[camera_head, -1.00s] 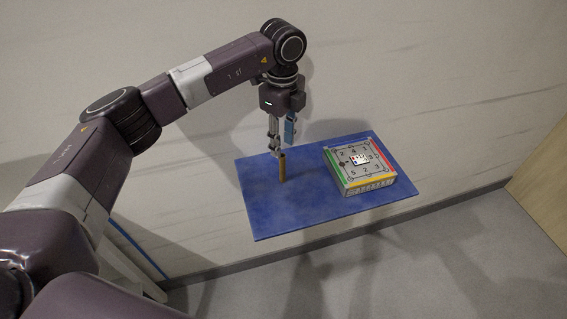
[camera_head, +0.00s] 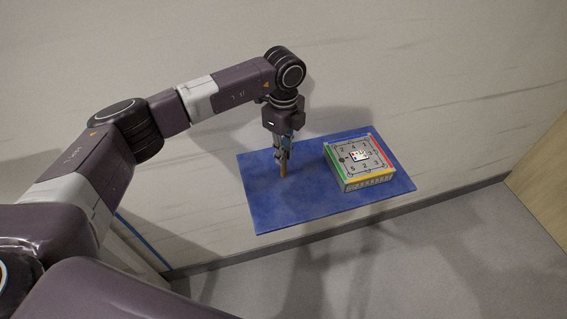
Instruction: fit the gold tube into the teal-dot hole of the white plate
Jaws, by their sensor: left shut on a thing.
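The gold tube (camera_head: 283,170) stands upright on the left part of the blue mat. My left gripper (camera_head: 283,160) points down over it and is shut on its upper part, so only the lower part shows. I cannot tell whether the tube's foot touches the mat. The small white plate (camera_head: 360,156) lies in the middle of the top of a box, to the right of the gripper. It carries small coloured marks, too small here to pick out the teal dot. My right gripper is not in view.
The box (camera_head: 369,183) has a grey numbered top with red, green and yellow edges. It sits on the right part of the blue mat (camera_head: 285,213). The mat between tube and box is clear.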

